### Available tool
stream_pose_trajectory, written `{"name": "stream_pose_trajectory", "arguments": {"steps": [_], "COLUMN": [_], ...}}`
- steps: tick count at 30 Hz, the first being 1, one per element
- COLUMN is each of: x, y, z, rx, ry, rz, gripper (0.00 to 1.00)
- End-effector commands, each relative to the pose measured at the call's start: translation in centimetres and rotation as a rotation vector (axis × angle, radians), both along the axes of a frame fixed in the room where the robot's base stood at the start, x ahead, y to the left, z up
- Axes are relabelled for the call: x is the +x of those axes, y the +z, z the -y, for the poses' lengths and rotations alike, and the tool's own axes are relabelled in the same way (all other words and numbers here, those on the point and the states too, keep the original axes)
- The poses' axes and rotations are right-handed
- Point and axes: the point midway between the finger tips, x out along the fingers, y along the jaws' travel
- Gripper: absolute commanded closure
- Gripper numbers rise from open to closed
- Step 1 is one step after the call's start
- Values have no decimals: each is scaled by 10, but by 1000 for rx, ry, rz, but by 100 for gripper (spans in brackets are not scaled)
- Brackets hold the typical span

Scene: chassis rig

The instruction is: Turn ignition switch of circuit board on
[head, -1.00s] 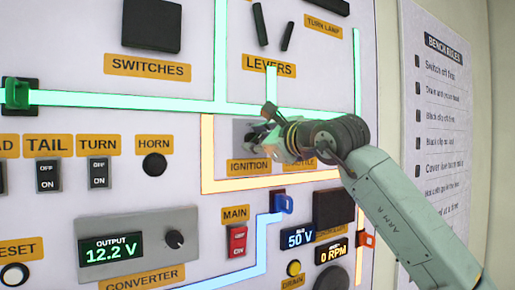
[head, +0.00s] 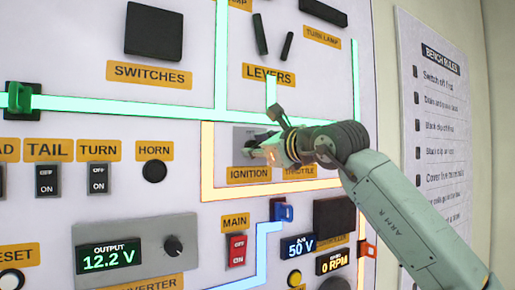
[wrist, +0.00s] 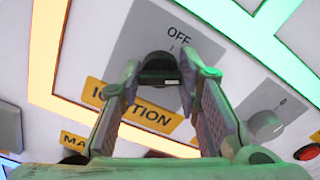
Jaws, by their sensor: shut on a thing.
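The ignition switch is a black round knob (wrist: 157,64) on a grey plate (wrist: 203,48), with the word OFF and a tick mark above it in the wrist view. Its orange IGNITION label (head: 249,174) sits below the plate in the head view. My gripper (wrist: 155,82) is shut on the knob, one fingertip on each side. In the head view my gripper (head: 263,152) is at the ignition plate (head: 243,141) and hides the knob. The fingers cover part of the label in the wrist view, and the knob's exact pointing is hard to tell.
The throttle knob (wrist: 265,125) is close on the right in the wrist view, with a red button (wrist: 307,152) beyond it. A red MAIN switch (head: 236,250) and a blue connector (head: 282,210) are below in the head view. Glowing strips border the ignition area.

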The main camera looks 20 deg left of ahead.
Motion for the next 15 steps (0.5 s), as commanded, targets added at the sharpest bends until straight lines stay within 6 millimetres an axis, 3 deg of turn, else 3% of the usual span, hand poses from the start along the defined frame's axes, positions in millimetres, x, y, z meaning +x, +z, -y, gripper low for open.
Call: {"name": "stream_pose_trajectory", "arguments": {"steps": [8,15], "x": [0,0], "y": [0,0], "z": [0,0], "rx": [0,0], "ry": [1,0], "rz": [-1,0], "gripper": [52,51]}}
